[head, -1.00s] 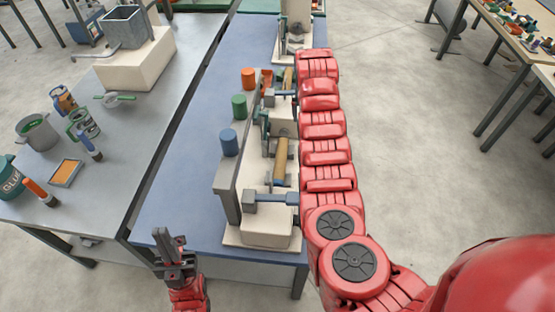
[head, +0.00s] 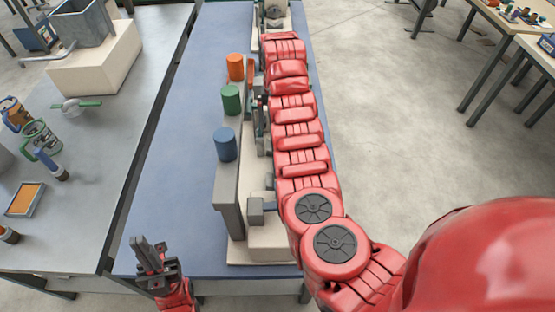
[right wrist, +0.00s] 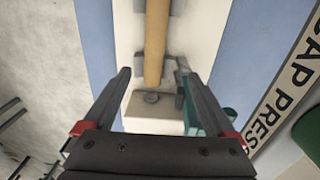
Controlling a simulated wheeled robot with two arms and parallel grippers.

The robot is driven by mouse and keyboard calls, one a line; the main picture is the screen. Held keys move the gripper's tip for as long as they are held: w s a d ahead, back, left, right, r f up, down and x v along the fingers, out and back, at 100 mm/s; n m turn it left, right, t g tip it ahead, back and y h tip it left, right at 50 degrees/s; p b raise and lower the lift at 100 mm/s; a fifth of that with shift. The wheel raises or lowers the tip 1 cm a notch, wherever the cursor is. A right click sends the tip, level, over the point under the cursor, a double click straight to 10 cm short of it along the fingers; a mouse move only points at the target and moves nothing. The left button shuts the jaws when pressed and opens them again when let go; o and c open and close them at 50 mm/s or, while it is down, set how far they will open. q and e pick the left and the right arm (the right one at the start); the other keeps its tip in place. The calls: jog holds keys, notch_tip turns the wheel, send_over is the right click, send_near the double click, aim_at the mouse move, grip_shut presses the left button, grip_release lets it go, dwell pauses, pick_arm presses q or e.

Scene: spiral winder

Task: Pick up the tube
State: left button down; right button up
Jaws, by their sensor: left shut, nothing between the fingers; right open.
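The tan tube (right wrist: 155,42) lies lengthwise along the pale machine in the right wrist view, beside grey supports. In the head view my right arm covers it. My right gripper (right wrist: 156,74) is open; its fingers point toward the tube from either side of its near end. I cannot tell how far above the tube they are. In the head view the right gripper is hidden among the machine parts. My left gripper (head: 150,253) is shut and empty, at the near left corner of the blue table, away from the machine.
Orange (head: 235,67), green (head: 231,99) and blue (head: 225,144) cylinders stand along the machine's left side. The blue table (head: 172,190) is clear left of them. A grey table (head: 103,150) at left holds cans and a hopper. A lettered strip (right wrist: 285,85) shows in the right wrist view.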

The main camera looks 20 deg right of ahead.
jog(key=f, duration=0.5)
jog(key=shift+s+d, duration=0.35)
jog(key=f+p, duration=0.1)
jog(key=f, duration=0.2)
jog(key=shift+w+a+f+p, duration=0.2)
jog(key=shift+f+p, duration=0.1)
jog(key=shift+p, duration=0.05)
jog(key=shift+s+f, duration=0.1)
jog(key=shift+f, duration=0.35)
jog(key=shift+d+f+p, duration=0.2)
jog(key=shift+f+p, duration=0.3)
jog(key=shift+p, duration=0.15)
jog(key=f, duration=0.3)
jog(key=shift+s+d+f, duration=0.1)
jog(key=shift+s+d, duration=0.05)
jog(key=shift+d, duration=0.1)
jog(key=shift+f, duration=0.55)
grip_shut()
